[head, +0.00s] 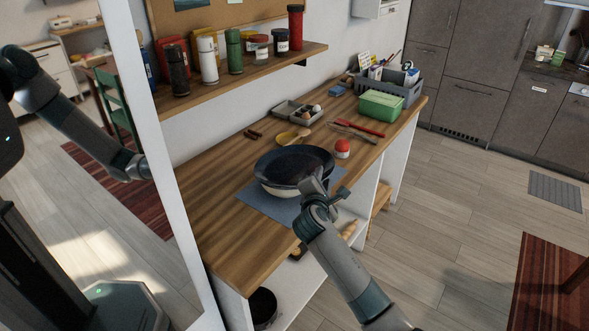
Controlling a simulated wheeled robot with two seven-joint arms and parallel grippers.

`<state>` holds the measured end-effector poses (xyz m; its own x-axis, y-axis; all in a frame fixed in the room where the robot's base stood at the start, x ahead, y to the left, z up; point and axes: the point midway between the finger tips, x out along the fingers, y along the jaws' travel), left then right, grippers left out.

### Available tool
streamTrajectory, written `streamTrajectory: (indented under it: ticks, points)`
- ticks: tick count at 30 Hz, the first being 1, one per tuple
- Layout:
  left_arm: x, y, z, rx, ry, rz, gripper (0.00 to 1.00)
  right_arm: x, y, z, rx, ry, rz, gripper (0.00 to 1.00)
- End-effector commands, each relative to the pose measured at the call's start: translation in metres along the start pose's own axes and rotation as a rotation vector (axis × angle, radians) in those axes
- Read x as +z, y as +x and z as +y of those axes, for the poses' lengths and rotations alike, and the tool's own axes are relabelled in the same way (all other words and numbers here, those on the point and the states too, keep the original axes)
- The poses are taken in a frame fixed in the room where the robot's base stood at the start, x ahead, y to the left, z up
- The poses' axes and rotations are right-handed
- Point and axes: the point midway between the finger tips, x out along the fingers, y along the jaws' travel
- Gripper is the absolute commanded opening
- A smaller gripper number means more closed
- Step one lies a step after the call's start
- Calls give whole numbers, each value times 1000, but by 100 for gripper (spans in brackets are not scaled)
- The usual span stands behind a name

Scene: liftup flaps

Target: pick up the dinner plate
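A dark, round, wide-rimmed dish (293,161) is on the wooden worktop, over a blue-grey mat (262,204). A pale band shows along its lower front. It is the only plate-like thing I make out, but I cannot tell whether it is one plate or several stacked pieces. My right gripper (322,188) is at the dish's near right edge, overlapping it in the head view. I cannot tell whether it touches the rim, or whether its fingers are open or shut. My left gripper is not directly in view.
A shelf (262,65) with jars and bottles overhangs the worktop's back. A mirror at left reflects my body. The worktop's near left is clear.

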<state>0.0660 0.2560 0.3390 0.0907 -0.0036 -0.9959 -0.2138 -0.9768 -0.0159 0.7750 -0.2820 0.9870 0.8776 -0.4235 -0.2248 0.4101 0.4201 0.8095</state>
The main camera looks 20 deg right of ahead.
Motion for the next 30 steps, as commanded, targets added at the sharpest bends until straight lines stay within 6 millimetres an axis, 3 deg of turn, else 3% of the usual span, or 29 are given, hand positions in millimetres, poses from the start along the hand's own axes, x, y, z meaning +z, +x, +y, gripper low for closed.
streamTrajectory:
  ticks: [5, 9, 30]
  points:
    - [0, 0, 0, 0, 0, 0, 30, 0, 0, 0, 0, 0, 0, 28]
    - [0, 0, 0, 0, 0, 0, 30, 0, 0, 0, 0, 0, 0, 0]
    - [0, 0, 0, 0, -1, 1, 30, -1, 0, -2, -4, -4, 1, 0]
